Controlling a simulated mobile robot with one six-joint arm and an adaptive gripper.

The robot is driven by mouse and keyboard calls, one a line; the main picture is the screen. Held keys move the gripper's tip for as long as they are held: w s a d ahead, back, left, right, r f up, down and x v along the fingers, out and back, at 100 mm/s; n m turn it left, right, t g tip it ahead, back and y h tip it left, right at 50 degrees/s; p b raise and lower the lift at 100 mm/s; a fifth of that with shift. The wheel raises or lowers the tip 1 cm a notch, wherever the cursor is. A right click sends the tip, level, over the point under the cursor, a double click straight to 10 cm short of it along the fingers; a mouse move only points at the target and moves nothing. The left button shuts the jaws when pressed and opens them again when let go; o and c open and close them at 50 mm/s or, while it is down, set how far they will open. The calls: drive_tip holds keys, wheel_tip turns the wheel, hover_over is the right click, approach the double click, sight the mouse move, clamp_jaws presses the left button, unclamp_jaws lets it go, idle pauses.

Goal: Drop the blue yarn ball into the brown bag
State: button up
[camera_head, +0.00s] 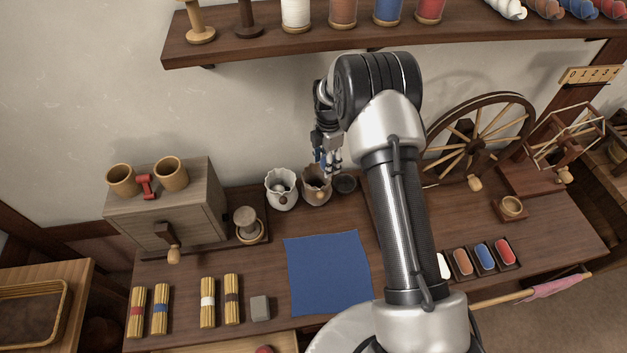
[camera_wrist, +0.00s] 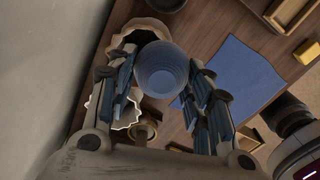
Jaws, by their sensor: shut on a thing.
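The blue yarn ball (camera_wrist: 160,70) is pale blue-grey with ringed bands in the wrist view. My gripper (camera_wrist: 162,82) is shut on it, with a finger on each side. In the head view my gripper (camera_head: 328,165) points down just above the brown bag (camera_head: 316,198), which stands open on the bench by the wall. The ball cannot be made out clearly there. In the wrist view the scalloped rim of the brown bag (camera_wrist: 150,24) shows behind and beside the ball, partly covered by the ball and fingers.
A white bag (camera_head: 281,202) stands close left of the brown bag, and a small dark bowl (camera_head: 345,184) close right. A blue cloth (camera_head: 327,274) lies in front. A spinning wheel (camera_head: 478,140) stands to the right. A shelf (camera_head: 260,48) with spools hangs above.

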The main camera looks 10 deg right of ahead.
drive_tip(key=shift+w+a+r, duration=0.3)
drive_tip(key=shift+w+a, duration=0.4)
drive_tip(key=shift+a, duration=0.1)
wheel_tip(320, 180, down, 6)
drive_tip(key=b, duration=0.3)
drive_tip(key=shift+r, duration=0.1)
drive_tip(key=o, duration=1.1)
drive_tip(key=shift+r, duration=0.1)
